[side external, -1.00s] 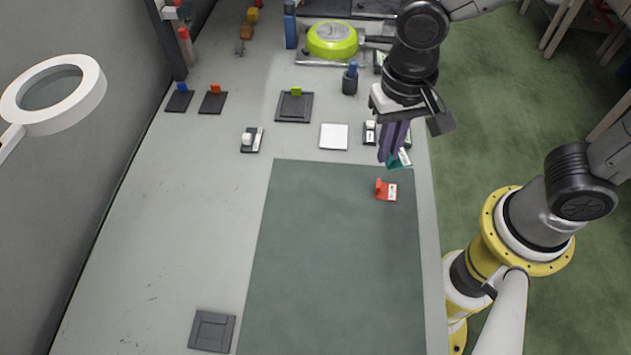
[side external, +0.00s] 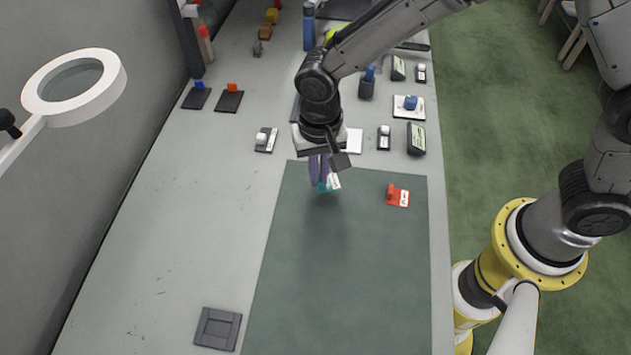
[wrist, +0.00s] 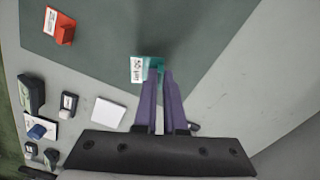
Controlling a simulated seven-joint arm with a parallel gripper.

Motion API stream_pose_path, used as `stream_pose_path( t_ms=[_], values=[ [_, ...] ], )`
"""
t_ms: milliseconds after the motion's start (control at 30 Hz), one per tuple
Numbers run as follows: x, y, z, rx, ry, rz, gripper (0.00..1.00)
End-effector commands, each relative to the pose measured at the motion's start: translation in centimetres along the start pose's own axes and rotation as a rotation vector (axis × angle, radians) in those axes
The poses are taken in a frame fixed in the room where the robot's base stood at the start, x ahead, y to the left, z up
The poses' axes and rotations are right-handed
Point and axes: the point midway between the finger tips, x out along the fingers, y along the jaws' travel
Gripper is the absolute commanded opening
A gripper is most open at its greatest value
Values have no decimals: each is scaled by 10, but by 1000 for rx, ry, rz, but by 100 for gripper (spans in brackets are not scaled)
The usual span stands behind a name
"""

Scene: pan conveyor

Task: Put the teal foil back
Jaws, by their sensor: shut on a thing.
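The teal foil (side external: 323,185) is a small teal piece with a white printed label, held at the tips of my gripper (side external: 319,175). In the wrist view the foil (wrist: 153,63) sits between the two purple fingers of my gripper (wrist: 157,75), its label facing left. My gripper is shut on it and holds it over the far left part of the dark green mat (side external: 330,270), with a faint shadow below. The gap between foil and mat cannot be told exactly.
A red labelled piece (side external: 397,195) lies on the mat to the right. A white square (side external: 353,141) and several small devices stand beyond the mat. Dark pads with blue (side external: 196,97) and red (side external: 229,100) pieces are at the left. A grey plate (side external: 217,328) lies near the front left.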

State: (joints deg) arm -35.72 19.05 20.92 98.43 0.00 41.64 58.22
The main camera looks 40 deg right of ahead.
Motion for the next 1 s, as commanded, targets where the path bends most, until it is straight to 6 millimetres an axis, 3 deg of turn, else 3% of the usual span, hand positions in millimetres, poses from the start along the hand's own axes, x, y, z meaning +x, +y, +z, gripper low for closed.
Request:
stream_pose_path(
  t_ms=[167, 400, 767, 800, 900, 933, 1000],
  values=[
    [10, -7, -4, 0, 0, 0, 0],
    [38, -6, -3, 0, -1, 1, 0],
    [41, -6, -4, 0, 0, -1, 0],
    [41, -6, -4, 0, 1, -1, 13],
    [41, -6, -4, 0, 1, -1, 31],
    [41, -6, -4, 0, 1, -1, 37],
    [41, -6, -4, 0, 1, -1, 38]
  ],
)
